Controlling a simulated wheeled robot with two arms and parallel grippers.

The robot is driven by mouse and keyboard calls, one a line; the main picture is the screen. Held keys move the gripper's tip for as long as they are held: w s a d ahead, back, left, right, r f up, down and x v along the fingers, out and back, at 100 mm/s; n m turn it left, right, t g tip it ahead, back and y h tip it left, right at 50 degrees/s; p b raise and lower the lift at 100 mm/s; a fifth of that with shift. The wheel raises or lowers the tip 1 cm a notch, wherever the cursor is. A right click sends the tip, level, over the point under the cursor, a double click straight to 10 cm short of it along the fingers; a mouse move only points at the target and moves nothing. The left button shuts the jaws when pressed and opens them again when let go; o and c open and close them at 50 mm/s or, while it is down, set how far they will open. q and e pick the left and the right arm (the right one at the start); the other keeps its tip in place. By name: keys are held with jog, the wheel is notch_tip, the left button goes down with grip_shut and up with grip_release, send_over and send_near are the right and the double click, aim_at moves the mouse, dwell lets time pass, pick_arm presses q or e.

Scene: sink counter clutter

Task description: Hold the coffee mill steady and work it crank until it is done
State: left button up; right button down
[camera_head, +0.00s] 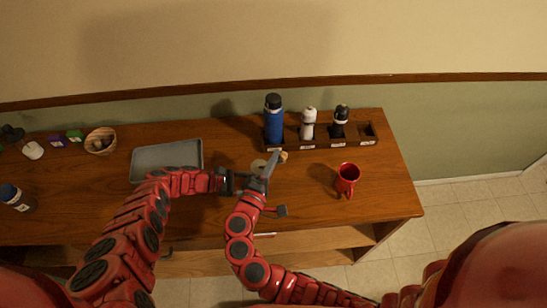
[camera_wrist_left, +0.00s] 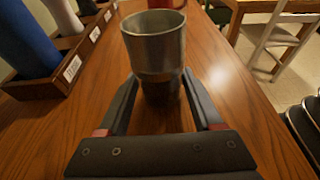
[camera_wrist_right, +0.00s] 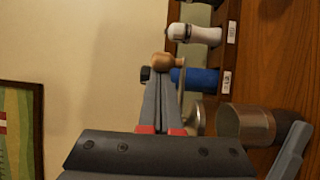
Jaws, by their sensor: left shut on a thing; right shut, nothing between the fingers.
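The coffee mill (camera_wrist_left: 155,50) is a grey metal cylinder with a dark lower part, upright on the wooden counter. My left gripper (camera_wrist_left: 160,88) is shut around its lower body. In the head view the mill (camera_head: 258,166) is mostly hidden by my grippers. In the right wrist view its metal body (camera_wrist_right: 245,125) lies at the right. A round wooden crank knob (camera_wrist_right: 166,62) shows right at the tips of my right gripper (camera_wrist_right: 160,75), which is shut and empty. Whether the tips touch the knob is unclear. A grey metal piece (camera_wrist_right: 197,115) shows between fingers and mill.
A dark wooden rack (camera_head: 368,137) at the back holds a blue bottle (camera_head: 273,122), a white bottle (camera_head: 308,124) and a black bottle (camera_head: 340,122). A red mug (camera_head: 347,177) stands to the right. A grey tray (camera_head: 165,153) and a basket (camera_head: 101,140) are left.

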jog(key=w+a, duration=0.3)
jog(key=v, duration=1)
jog(key=shift+d+f, duration=0.1)
pick_arm(q)
jog(key=o, duration=1)
